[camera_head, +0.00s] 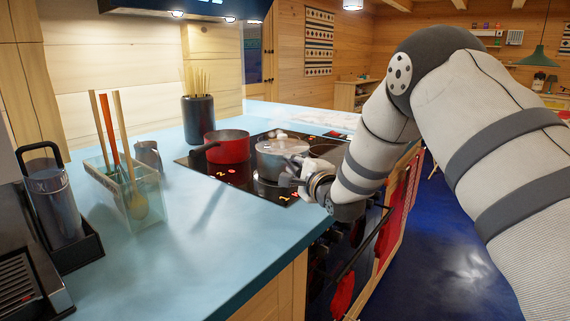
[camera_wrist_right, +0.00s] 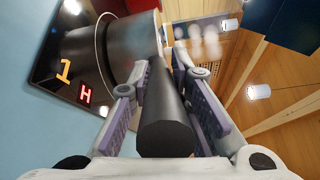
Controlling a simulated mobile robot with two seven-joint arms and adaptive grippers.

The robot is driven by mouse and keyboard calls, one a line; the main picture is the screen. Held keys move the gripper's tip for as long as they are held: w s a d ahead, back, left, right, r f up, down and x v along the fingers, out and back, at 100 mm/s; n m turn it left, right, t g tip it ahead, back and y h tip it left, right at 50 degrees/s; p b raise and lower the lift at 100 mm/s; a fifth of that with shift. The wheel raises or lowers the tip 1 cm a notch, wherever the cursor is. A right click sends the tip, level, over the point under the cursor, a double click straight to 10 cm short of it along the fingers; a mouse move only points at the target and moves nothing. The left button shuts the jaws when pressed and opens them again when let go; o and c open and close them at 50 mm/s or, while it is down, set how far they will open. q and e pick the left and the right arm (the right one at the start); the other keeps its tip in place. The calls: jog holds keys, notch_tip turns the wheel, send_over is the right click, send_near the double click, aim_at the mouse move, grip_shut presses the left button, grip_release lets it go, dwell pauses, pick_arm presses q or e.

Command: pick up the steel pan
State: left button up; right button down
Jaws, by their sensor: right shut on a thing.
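The steel pan (camera_head: 278,150) is at the near right part of the black hob. My right gripper (camera_head: 291,177) reaches it from the right. In the right wrist view the pan's dark side (camera_wrist_right: 128,45) fills the upper left, and its black handle (camera_wrist_right: 166,115) runs between the two fingers of my right gripper (camera_wrist_right: 163,90). The fingers are shut on the handle. I cannot tell whether the pan's base touches the hob. My left gripper is in neither view.
A red pan (camera_head: 232,147) stands on the hob (camera_head: 215,170) left of the steel pan. A dark utensil jar (camera_head: 198,120), a grey mug (camera_head: 148,155), a clear utensil holder (camera_head: 118,185) and a dark metal canister (camera_head: 55,205) stand on the blue worktop (camera_head: 190,250). The worktop's front is clear.

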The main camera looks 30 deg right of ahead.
jog(key=shift+r, duration=0.3)
